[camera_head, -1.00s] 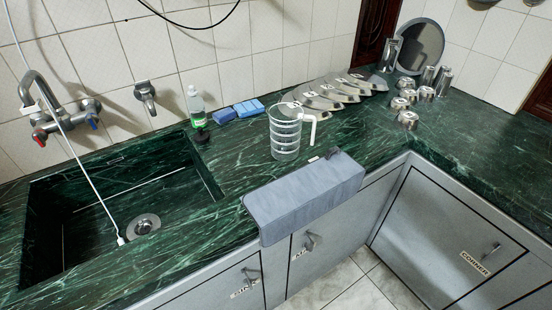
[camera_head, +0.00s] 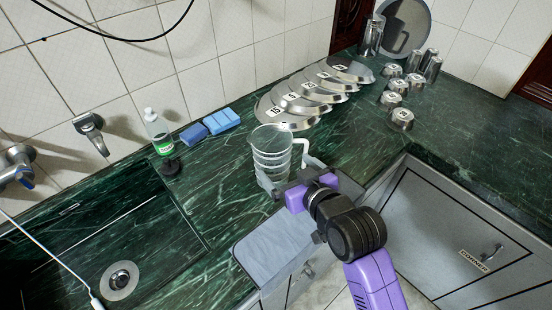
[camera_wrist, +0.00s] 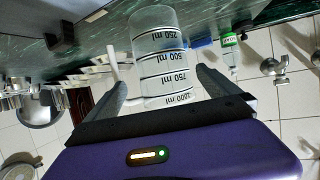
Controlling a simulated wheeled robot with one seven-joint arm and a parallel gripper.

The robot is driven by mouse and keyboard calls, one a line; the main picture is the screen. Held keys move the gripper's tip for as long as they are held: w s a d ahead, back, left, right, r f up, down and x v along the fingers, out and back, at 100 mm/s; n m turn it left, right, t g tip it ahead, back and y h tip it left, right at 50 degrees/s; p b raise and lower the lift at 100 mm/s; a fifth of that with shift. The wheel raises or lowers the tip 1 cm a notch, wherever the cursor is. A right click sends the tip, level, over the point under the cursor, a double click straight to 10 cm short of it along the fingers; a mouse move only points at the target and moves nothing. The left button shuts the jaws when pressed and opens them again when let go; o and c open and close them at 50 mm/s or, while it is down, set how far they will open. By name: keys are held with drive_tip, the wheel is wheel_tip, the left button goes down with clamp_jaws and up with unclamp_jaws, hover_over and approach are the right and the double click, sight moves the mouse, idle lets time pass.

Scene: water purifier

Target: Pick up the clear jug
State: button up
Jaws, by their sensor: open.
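The clear jug (camera_head: 271,150) stands upright on the green counter, with measuring bands around it and a white handle (camera_head: 303,149) on its right side. In the wrist view the jug (camera_wrist: 160,60) appears upside down, with marks such as 500 ml and 1000 ml. My gripper (camera_head: 285,178) is at the near side of the jug. In the wrist view its two fingers (camera_wrist: 160,92) are spread on either side of the jug, with gaps showing. The jug's lower near part is partly hidden by my gripper in the head view.
A grey cloth (camera_head: 275,250) hangs over the counter's front edge below my arm. Steel plates (camera_head: 275,115) lie behind the jug. Blue sponges (camera_head: 212,126) and a soap bottle (camera_head: 156,130) stand left. Steel cups (camera_head: 402,118) are at right. The sink (camera_head: 110,250) is at left.

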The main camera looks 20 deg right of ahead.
drive_tip(key=shift+p+x, duration=0.4)
drive_tip(key=shift+x, duration=3.5)
drive_tip(key=shift+a, duration=0.2)
drive_tip(key=shift+c, duration=0.4)
drive_tip(key=shift+r, duration=0.1)
drive_tip(key=c, duration=1.3)
